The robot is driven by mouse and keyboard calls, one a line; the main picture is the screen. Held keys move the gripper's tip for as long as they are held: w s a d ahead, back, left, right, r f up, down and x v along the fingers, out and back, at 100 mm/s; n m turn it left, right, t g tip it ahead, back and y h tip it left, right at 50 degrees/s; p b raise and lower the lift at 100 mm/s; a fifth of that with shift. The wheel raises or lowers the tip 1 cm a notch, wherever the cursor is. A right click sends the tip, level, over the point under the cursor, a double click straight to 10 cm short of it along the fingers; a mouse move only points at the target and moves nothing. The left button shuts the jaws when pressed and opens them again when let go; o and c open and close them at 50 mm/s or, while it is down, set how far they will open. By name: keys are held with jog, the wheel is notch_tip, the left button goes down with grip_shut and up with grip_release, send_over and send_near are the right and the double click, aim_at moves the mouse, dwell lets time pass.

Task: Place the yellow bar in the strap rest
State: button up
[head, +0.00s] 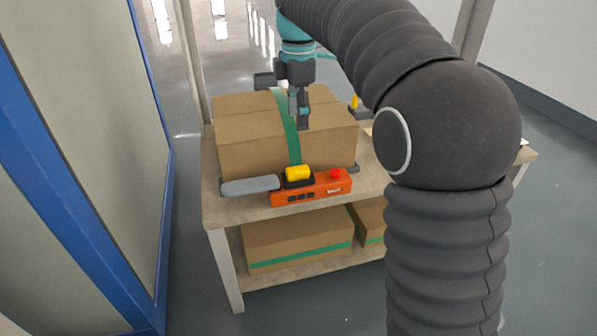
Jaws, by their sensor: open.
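A yellow block (298,173), which looks like the yellow bar, sits in a black cradle (298,183) on top of an orange unit (312,190) at the table's front edge. I cannot tell for sure whether this black cradle is the strap rest. My gripper (301,122) points down over the top of a cardboard box, beside a green strap (291,135), behind and above the yellow block. It is open, and I see nothing held in it. Its fingertips are small and partly overlap each other in this view.
The cardboard box (240,140) fills much of the wooden table (222,212). A grey flat piece (250,186) lies left of the orange unit. A small yellow item (354,101) shows behind the box's right side. Boxes (297,243) sit on the lower shelf. A blue-framed panel (75,160) stands left.

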jog(key=b, duration=0.2)
send_over(300, 168)
jog(key=f, duration=0.8)
jog(key=shift+w+a+f, duration=0.2)
jog(key=shift+w+f, duration=0.05)
jog(key=shift+f, duration=0.05)
jog(key=shift+s+d+f+b, duration=0.15)
jog(key=shift+f+b, duration=0.3)
jog(key=shift+f, duration=0.85)
jog(key=shift+s+f+b, duration=0.1)
jog(key=shift+f+b, duration=0.3)
jog(key=shift+f, duration=0.85)
grip_shut()
